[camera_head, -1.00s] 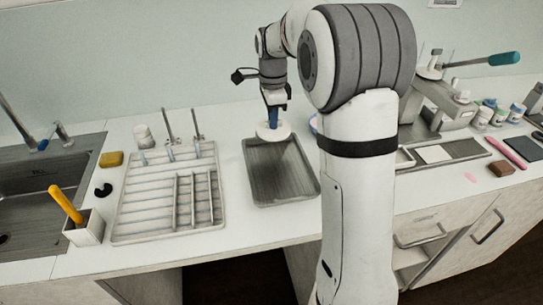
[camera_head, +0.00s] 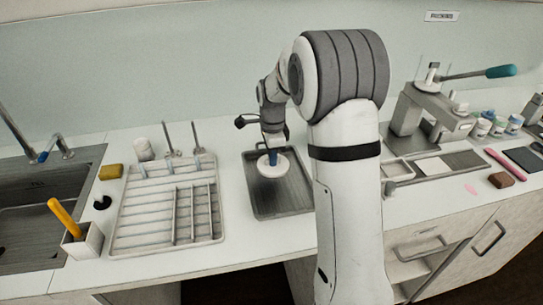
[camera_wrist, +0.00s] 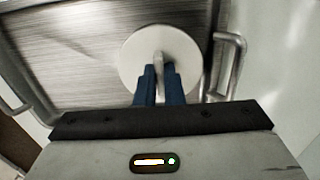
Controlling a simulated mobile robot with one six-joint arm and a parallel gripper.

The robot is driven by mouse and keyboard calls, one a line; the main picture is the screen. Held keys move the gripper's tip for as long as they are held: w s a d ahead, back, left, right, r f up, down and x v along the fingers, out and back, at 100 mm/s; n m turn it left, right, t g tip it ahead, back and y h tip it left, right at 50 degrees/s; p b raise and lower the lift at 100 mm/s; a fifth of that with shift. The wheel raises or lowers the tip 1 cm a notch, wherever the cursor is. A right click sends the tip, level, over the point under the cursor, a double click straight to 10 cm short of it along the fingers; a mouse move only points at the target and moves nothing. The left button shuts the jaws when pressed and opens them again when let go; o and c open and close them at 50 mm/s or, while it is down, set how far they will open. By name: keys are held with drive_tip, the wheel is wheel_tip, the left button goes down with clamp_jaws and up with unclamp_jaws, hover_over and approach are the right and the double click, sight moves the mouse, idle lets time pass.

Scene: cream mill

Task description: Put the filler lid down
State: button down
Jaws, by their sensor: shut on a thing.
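The filler lid is a round white disc (camera_head: 273,166) with an upright knob on top. It is over the grey metal tray (camera_head: 262,207) in the head view, towards the tray's back half. In the wrist view the lid (camera_wrist: 150,62) lies over the tray's brushed surface (camera_wrist: 70,60), near the side with a handle. My gripper (camera_wrist: 159,75) has its two blue fingers closed on the knob. It also shows in the head view (camera_head: 271,152). I cannot tell whether the lid touches the tray floor.
A white slotted rack (camera_head: 135,220) stands left of the tray, with a sink (camera_head: 40,190) beyond it. A holder with a yellow-handled tool (camera_head: 66,218), a sponge (camera_head: 110,172) and a white jar (camera_head: 144,149) are nearby. A lever machine (camera_head: 420,110) stands right. The tray's front half is clear.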

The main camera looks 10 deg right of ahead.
drive_tip(key=c, duration=1.5)
unclamp_jaws()
drive_tip(key=shift+c, duration=0.2)
wheel_tip(320, 180, up, 12)
drive_tip(key=s+f+n+t, duration=0.2)
drive_tip(key=s+n, duration=1.6)
drive_tip(key=s, duration=1)
drive_tip(key=shift+s+f+t, duration=0.25)
drive_tip(key=shift+f+t, duration=0.05)
drive_tip(key=shift+f, duration=0.1)
